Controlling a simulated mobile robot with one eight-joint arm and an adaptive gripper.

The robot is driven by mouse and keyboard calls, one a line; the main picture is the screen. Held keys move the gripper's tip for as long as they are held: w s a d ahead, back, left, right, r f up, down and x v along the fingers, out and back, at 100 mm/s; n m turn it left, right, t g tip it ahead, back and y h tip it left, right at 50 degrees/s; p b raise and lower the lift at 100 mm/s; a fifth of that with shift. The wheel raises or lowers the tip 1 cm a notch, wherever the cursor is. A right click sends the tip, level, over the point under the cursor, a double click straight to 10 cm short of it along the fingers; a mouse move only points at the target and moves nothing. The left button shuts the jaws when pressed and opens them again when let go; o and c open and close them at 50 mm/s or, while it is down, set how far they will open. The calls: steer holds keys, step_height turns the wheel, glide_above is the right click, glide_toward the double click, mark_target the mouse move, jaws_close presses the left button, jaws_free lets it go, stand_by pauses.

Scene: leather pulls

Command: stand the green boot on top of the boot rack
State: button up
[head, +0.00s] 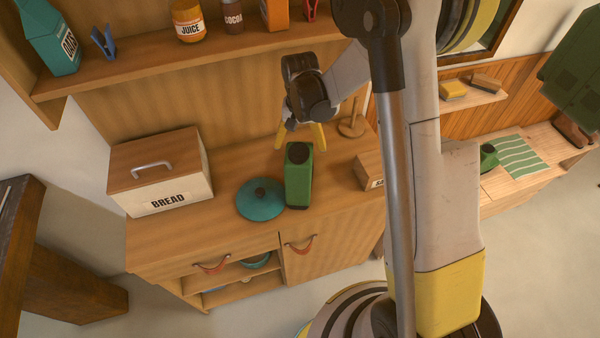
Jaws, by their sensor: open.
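A small green object with a dark round top (488,157) sits at the left of the light wooden bench (500,187) on the right. It may be the green boot, but it is too small to be sure. A taller green block-like item with a dark round top (298,180) stands upright on the wooden sideboard; I cannot tell whether it is a boot. I cannot identify a boot rack for certain. My gripper (301,136) is open, its yellow fingers apart and pointing down, seen just behind the tall green item. Nothing shows between the fingers.
A bread box (160,175), a teal lid (261,199), a wooden peg stand (351,122) and a small labelled box (372,172) stand on the sideboard. A shelf (150,72) with groceries hangs above. A striped green cloth (519,156) lies on the bench.

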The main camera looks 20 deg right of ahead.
steer(key=c, duration=1.5)
steer(key=shift+r, duration=0.1)
